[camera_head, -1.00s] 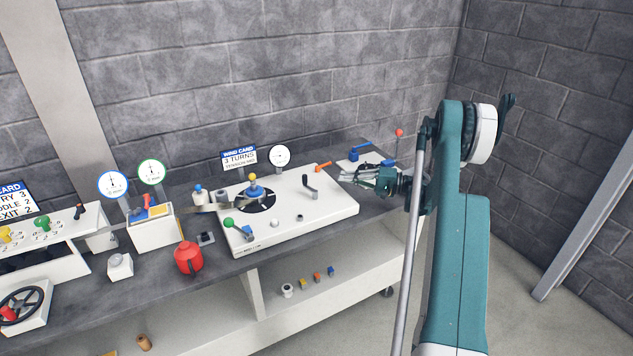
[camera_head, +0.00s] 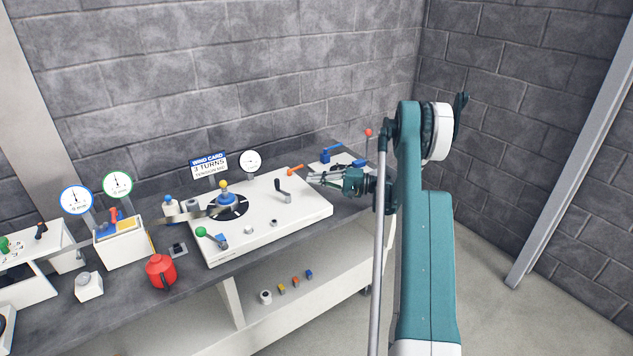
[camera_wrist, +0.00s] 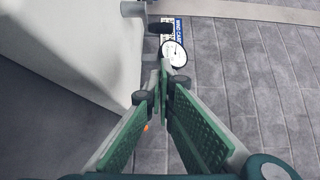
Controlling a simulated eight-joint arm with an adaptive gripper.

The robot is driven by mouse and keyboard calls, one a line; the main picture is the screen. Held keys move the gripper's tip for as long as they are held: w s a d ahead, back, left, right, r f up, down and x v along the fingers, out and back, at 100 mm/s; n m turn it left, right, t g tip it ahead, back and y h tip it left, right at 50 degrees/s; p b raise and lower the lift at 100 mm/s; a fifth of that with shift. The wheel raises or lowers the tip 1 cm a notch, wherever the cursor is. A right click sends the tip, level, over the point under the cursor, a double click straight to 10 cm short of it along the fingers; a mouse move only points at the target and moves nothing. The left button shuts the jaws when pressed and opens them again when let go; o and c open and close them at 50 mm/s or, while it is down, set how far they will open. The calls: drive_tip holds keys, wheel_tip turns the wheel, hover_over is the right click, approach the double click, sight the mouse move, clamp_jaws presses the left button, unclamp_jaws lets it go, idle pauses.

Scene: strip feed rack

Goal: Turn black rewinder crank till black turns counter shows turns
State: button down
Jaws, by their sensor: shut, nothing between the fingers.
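The black crank (camera_head: 281,189) stands on the white rewinder deck (camera_head: 265,235), its handle pointing up and a little left. A round white dial with a black rim (camera_head: 250,161) stands at the back of the deck; I take it as the turns counter, but its reading is too small to tell. The dial also shows in the wrist view (camera_wrist: 173,54), beyond my fingertips. My gripper (camera_head: 310,178) is shut and empty, to the right of the crank and apart from it. My shut fingers also show in the wrist view (camera_wrist: 164,78).
A card (camera_head: 208,165) reads "WIND CARD 3 TURNS". An orange lever (camera_head: 295,171) sits close by my gripper. A red-knobbed lever (camera_head: 368,133) stands behind my gripper.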

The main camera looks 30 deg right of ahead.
drive_tip(key=b+x, duration=0.1)
drive_tip(key=x, duration=0.5)
drive_tip(key=shift+w+a+f, duration=0.1)
drive_tip(key=shift+a, duration=0.15)
drive_tip(key=a, duration=0.3)
drive_tip(key=shift+w, duration=0.15)
drive_tip(key=shift+a+b, duration=0.35)
drive_tip(key=shift+a, duration=0.3)
drive_tip(key=shift+w+a+b, duration=0.35)
drive_tip(key=shift+a+b, duration=0.05)
drive_tip(key=shift+a, duration=0.35)
drive_tip(key=shift+w+a+g, duration=0.1)
drive_tip(key=shift+g, duration=0.2)
